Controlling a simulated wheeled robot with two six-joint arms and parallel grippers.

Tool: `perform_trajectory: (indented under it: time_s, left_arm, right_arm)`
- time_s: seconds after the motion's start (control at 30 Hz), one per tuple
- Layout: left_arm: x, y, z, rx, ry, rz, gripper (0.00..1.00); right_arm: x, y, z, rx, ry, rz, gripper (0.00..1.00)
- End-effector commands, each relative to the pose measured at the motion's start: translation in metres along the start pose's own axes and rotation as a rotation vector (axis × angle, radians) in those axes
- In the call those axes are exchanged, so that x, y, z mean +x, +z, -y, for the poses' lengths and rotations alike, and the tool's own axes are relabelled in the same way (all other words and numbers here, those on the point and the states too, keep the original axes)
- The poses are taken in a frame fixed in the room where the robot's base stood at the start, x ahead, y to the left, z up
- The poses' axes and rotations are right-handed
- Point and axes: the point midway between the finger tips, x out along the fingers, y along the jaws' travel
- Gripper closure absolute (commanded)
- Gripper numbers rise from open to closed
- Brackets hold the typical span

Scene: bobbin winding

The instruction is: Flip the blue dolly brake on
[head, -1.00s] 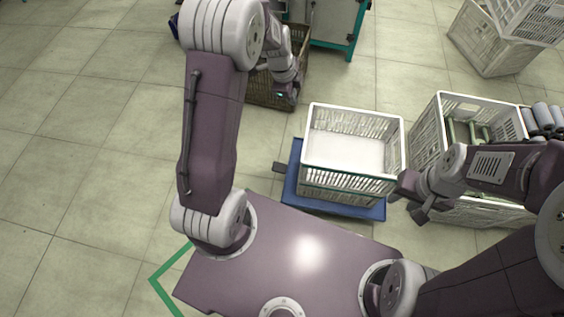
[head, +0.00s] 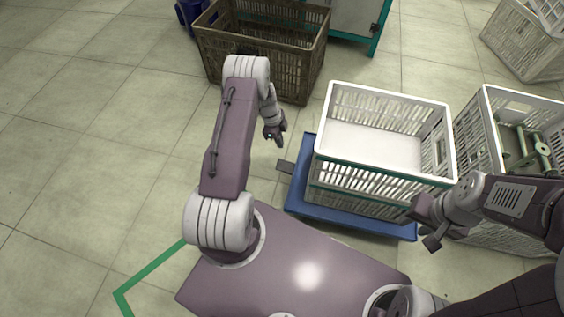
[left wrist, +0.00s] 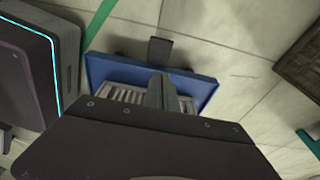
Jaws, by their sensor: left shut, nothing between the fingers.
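The blue dolly (head: 350,219) stands on the floor with a white crate on it. Its brake is a small dark pedal (head: 285,166) sticking out from the dolly's left side. In the left wrist view the pedal (left wrist: 160,50) projects past the edge of the blue dolly (left wrist: 105,69). My left gripper (head: 278,138) is shut and empty, just behind the pedal in the head view and apart from it in the picture; its height above it is unclear. Its closed fingers (left wrist: 160,92) show in the left wrist view. My right gripper (head: 430,232) is by the dolly's right front corner; its opening is unclear.
The white crate (head: 385,183) on the dolly looks empty. A brown crate (head: 300,75) stands behind my left arm. Another white crate (head: 492,120) with green-and-white parts stands close on the right. Floor left of the pedal is clear.

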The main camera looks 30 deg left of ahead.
Motion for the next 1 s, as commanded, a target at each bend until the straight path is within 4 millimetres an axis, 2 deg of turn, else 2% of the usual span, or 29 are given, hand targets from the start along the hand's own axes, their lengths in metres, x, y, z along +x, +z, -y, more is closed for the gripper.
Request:
perform_trajectory:
  time_s: [0.13, 0.23, 0.73, 0.9, 1.0]
  left_arm:
    - [0.001, 0.0, 0.0, 0.0, 0.0, 0.0, 1.0]
    - [0.01, 0.0, -0.001, 0.0, 0.002, 0.0, 1.0]
    - [0.115, 0.004, -0.001, 0.0, 0.001, 0.0, 1.0]
    - [0.132, 0.013, 0.0, 0.0, -0.001, 0.001, 1.0]
    - [0.136, 0.016, 0.0, 0.0, -0.001, 0.001, 1.0]
  right_arm:
    - [0.0, 0.0, 0.0, 0.0, 0.0, 0.0, 0.64]
    - [0.006, 0.001, 0.0, 0.0, 0.0, 0.0, 0.64]
    - [0.067, 0.007, -0.001, 0.0, 0.0, 0.0, 0.64]
    - [0.081, 0.008, -0.002, 0.0, 0.0, 0.0, 0.64]
    - [0.083, 0.009, -0.002, 0.0, 0.0, 0.0, 0.64]
